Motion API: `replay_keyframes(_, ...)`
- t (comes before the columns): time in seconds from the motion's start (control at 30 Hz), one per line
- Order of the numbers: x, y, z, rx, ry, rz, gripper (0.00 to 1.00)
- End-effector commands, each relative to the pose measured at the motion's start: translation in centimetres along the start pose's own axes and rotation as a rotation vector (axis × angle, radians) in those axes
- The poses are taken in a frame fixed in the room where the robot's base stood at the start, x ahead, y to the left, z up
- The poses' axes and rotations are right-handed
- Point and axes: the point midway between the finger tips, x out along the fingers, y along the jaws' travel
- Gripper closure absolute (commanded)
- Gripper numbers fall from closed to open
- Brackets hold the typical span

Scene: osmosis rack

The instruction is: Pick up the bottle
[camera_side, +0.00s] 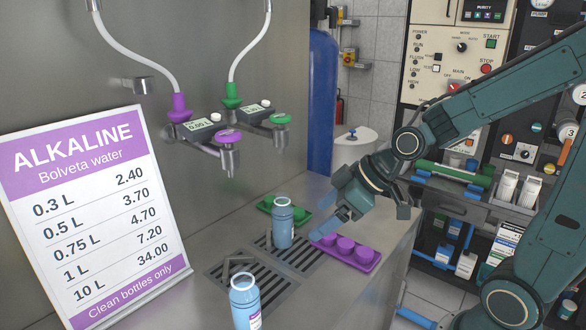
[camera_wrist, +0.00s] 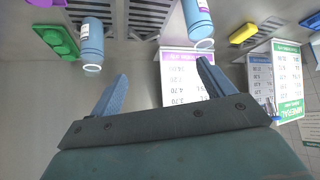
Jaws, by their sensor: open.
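Two blue bottles with pale open rims stand on the steel counter. One bottle (camera_side: 283,222) stands upright at the drain grate in the middle, and the other bottle (camera_side: 245,300) stands nearer the camera at the bottom. In the wrist view, one bottle (camera_wrist: 91,42) shows at upper left and another bottle (camera_wrist: 198,20) at top centre right. My gripper (camera_side: 340,222) is just right of the middle bottle, apart from it, angled down to the left. In the wrist view my gripper (camera_wrist: 160,80) has its blue fingers wide apart with nothing between them.
A purple tray (camera_side: 368,266) of caps lies right of the middle bottle, and a green tray (camera_side: 268,205) lies behind it. Taps with a purple handle (camera_side: 229,135) and a green handle (camera_side: 280,119) overhang the counter. A price sign (camera_side: 90,215) stands at left.

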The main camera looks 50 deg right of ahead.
Motion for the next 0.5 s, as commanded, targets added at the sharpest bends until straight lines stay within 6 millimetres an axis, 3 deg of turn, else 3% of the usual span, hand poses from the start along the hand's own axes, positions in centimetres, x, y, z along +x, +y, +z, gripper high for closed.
replay_keyframes(0.5, 6.7, 5.3, -0.6, 0.024, 0.262, -0.003, 0.19)
